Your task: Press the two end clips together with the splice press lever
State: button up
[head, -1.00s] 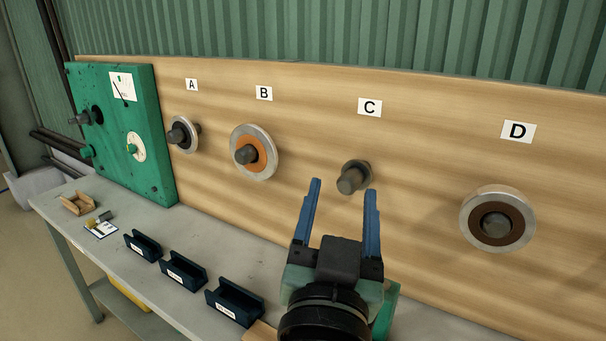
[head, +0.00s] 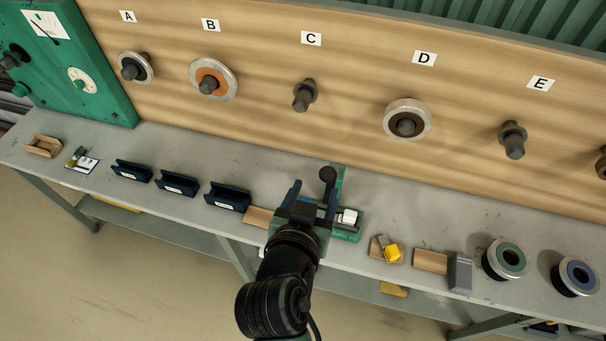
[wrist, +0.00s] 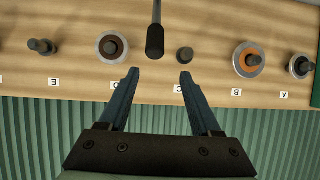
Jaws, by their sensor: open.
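The splice press (head: 352,226) has a green base on the bench below peg C. Its lever ends in a dark knob (head: 328,175) that stands up. In the wrist view the dark lever grip (wrist: 155,40) is just beyond the fingertips, with a clear gap to them. My gripper (head: 312,198) is open and empty in front of the press and hides part of it. It also shows in the wrist view (wrist: 158,78). A small white piece (head: 348,216) sits on the press base. I cannot make out the two end clips.
A wooden board carries pegs with coils at A, B and D (head: 407,120); pegs C (head: 304,96) and E are bare. Dark trays (head: 228,197) stand left. A yellow item (head: 391,253), a grey block (head: 460,271) and two coils (head: 507,259) stand right.

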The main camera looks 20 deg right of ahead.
aim_at(327, 175)
jog(key=shift+s+d+f+b+x, duration=0.1)
jog(key=shift+b+x, duration=0.4)
jog(key=shift+x, duration=0.8)
jog(key=shift+s+d+f+b+x, duration=0.1)
jog(key=shift+b+x, duration=0.45)
jog(key=shift+x, duration=0.7)
jog(key=shift+s+d+f+b+x, duration=0.15)
jog(key=shift+b+x, duration=0.35)
jog(key=shift+x, duration=0.8)
jog(key=shift+w+d, duration=0.1)
jog(key=shift+w, duration=0.1)
